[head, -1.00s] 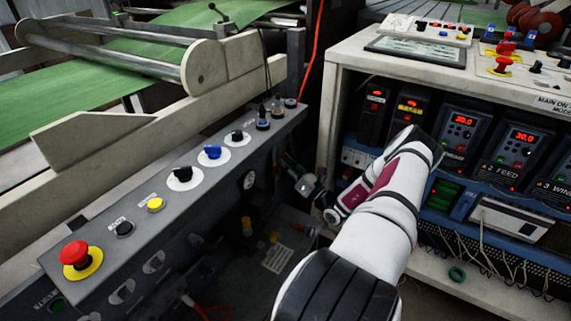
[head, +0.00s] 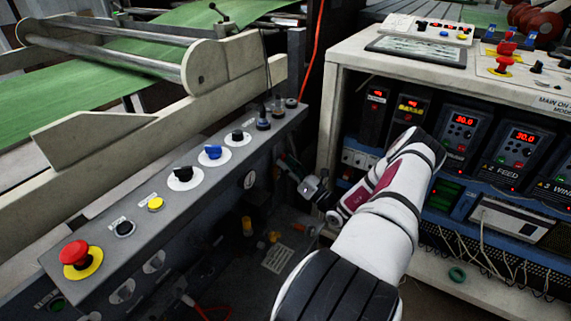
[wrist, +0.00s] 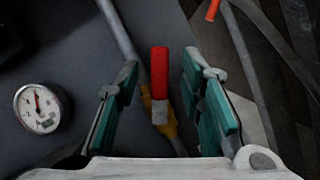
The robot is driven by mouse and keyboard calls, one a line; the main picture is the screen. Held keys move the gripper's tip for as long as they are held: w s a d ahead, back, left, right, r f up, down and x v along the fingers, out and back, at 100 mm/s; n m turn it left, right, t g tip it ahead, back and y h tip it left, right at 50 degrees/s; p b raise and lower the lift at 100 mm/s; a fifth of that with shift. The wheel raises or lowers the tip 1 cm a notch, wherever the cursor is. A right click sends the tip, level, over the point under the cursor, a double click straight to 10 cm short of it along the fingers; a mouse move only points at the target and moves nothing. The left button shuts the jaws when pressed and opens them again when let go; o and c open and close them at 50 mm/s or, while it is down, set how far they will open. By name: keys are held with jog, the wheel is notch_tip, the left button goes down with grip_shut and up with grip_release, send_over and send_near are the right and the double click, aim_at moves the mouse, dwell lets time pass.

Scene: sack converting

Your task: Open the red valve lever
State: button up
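The red valve lever (wrist: 159,73) shows in the wrist view as an upright red bar with a grey lower end, beside a yellow fitting (wrist: 168,127). My gripper (wrist: 160,82) is open, with one teal-padded finger on each side of the lever. There is a visible gap between the lever and each finger, and no contact shows. In the head view my gripper (head: 303,183) is low between the grey control panel and the drive cabinet. The lever cannot be made out clearly there.
A round pressure gauge (wrist: 41,108) is left of my gripper in the wrist view. A grey pipe and an orange-tipped hose (wrist: 213,10) run close by. The sloped control panel (head: 215,172) with knobs and a red stop button (head: 75,253) stands left; the drive cabinet (head: 335,105) stands right.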

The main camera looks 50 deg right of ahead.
jog(key=v, duration=1.1)
jog(key=shift+f, duration=0.1)
jog(key=shift+c, duration=0.2)
